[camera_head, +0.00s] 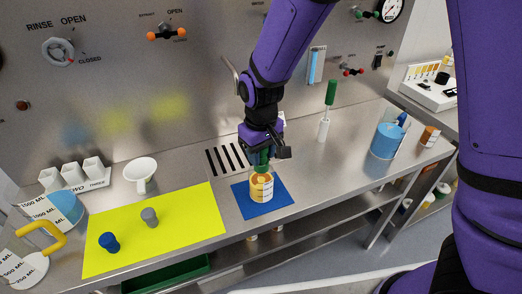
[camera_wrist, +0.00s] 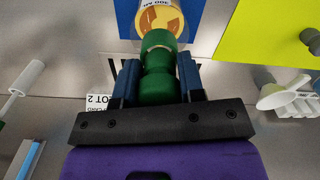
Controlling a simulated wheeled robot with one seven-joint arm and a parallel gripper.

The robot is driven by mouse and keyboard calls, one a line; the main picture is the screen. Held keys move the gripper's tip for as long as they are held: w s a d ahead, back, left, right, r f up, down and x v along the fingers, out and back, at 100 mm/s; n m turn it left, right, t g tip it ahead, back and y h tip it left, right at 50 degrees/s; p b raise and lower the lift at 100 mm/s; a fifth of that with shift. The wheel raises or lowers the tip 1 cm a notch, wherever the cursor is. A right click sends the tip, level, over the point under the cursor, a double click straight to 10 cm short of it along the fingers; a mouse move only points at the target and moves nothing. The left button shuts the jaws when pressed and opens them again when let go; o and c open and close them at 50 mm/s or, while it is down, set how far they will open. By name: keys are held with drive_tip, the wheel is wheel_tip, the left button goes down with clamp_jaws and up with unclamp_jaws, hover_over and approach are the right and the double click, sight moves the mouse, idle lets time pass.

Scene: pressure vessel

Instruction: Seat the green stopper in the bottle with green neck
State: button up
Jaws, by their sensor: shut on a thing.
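The bottle (camera_head: 262,190) holds amber liquid and stands upright on a blue mat (camera_head: 283,198). It also shows at the top of the wrist view (camera_wrist: 162,17). My gripper (camera_wrist: 158,72) is shut on the green stopper (camera_wrist: 156,88), with a blue finger on each side. The stopper is lined up with the bottle, right over its mouth. Green of the stopper or neck shows under my gripper in the head view (camera_head: 262,158). The green parts run together, so I cannot tell how deep the stopper sits.
A yellow mat (camera_head: 190,205) to the left carries a blue stopper (camera_head: 109,242) and a grey stopper (camera_head: 150,216). A white funnel (camera_head: 141,172) stands behind it. A green-handled brush (camera_head: 329,105) and a beaker of blue liquid (camera_head: 385,142) are to the right.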

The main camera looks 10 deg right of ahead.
drive_tip(key=shift+f, duration=0.25)
drive_tip(key=o, duration=1)
wheel_tip(320, 180, up, 11)
drive_tip(key=shift+f, duration=0.1)
drive_tip(key=shift+d, duration=0.1)
drive_tip(key=s+d+r+m+t, duration=0.1)
drive_tip(key=s+d+r, duration=0.2)
drive_tip(key=d+r, duration=0.25)
drive_tip(key=s+d+r+m+t+y, duration=0.1)
drive_tip(key=s+d+r+m, duration=0.1)
drive_tip(key=s+d+r, duration=0.35)
drive_tip(key=s+d+r+m+t, duration=0.1)
drive_tip(key=d+r, duration=0.2)
drive_tip(key=d, duration=0.5)
drive_tip(key=s+d+r+m+t+h, duration=0.1)
drive_tip(key=s+d+m+t, duration=0.1)
drive_tip(key=s+d, duration=0.3)
drive_tip(key=s, duration=0.4)
drive_tip(key=shift+d, duration=0.25)
